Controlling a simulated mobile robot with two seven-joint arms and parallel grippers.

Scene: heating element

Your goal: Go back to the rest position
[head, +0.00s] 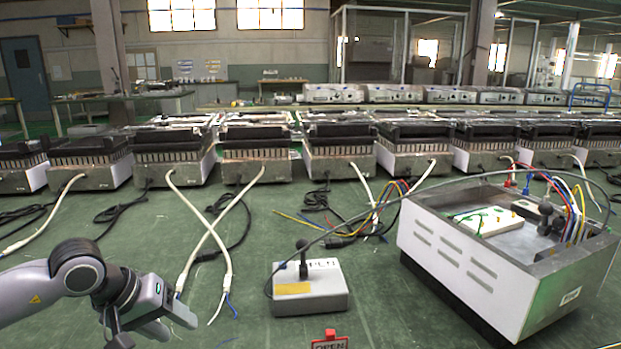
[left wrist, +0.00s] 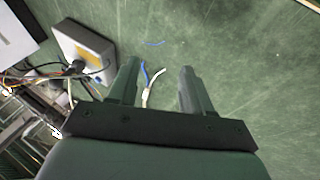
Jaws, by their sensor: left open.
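My left gripper (head: 148,330) is at the lower left of the head view, above the green table and left of the grey test box. In the left wrist view its two fingers (left wrist: 158,85) are apart with nothing held between them. The stripped ends of a white cable (left wrist: 147,95) with a blue wire show beyond and between the fingers; I cannot tell the height gap. My right gripper is not in either view.
A grey box with a black probe (head: 318,290) stands mid-table. A large open white-and-grey heater housing (head: 470,265) with coloured wires is at right. A red sign (head: 329,341) is at the front edge. Several heater units (head: 255,168) line the back, with loose cables in front.

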